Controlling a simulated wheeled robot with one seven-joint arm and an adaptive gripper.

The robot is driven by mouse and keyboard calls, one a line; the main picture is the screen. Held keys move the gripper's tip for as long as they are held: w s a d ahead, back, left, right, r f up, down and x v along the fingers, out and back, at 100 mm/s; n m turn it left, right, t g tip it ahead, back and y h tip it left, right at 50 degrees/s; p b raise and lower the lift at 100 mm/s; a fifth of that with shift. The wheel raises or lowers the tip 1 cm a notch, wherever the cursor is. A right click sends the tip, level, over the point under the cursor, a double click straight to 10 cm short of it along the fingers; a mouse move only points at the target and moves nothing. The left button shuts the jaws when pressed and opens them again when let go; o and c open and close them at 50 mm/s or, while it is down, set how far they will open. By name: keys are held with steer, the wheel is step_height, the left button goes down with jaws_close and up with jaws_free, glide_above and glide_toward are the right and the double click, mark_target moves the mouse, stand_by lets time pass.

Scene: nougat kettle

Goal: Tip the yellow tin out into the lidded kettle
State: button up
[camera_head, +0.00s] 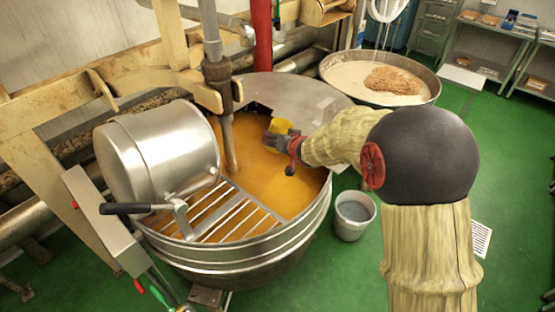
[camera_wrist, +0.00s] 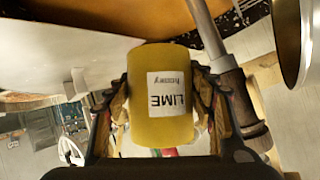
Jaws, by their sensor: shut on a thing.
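The kettle (camera_head: 300,225) is a wide steel vessel holding an orange mass, with a lighter yellow patch on its surface to the right. A flat grey lid (camera_head: 285,92) covers its back part, and a slatted grate (camera_head: 225,217) spans its front. My gripper (camera_head: 281,137) is shut on the yellow tin (camera_head: 279,125), over the open part of the kettle near the lid's edge. In the wrist view the tin (camera_wrist: 162,120) sits between both fingers, its LIME label upside down in the picture. I cannot see its mouth or its contents.
A stirrer shaft (camera_head: 226,135) stands in the kettle left of the tin. A steel drum (camera_head: 165,155) with a black handle rises at the left rim. A grey bucket (camera_head: 354,214) stands right of the kettle. Another pan (camera_head: 436,92) is behind.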

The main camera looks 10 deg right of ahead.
steer(key=shift+r+n+t+h+b, duration=0.25)
steer(key=shift+n+h+b, duration=0.65)
steer(key=shift+b, duration=6.95)
steer(key=shift+r+b, duration=0.1)
steer(key=shift+b, duration=0.65)
steer(key=shift+r, duration=0.2)
steer(key=shift+s+f, duration=0.1)
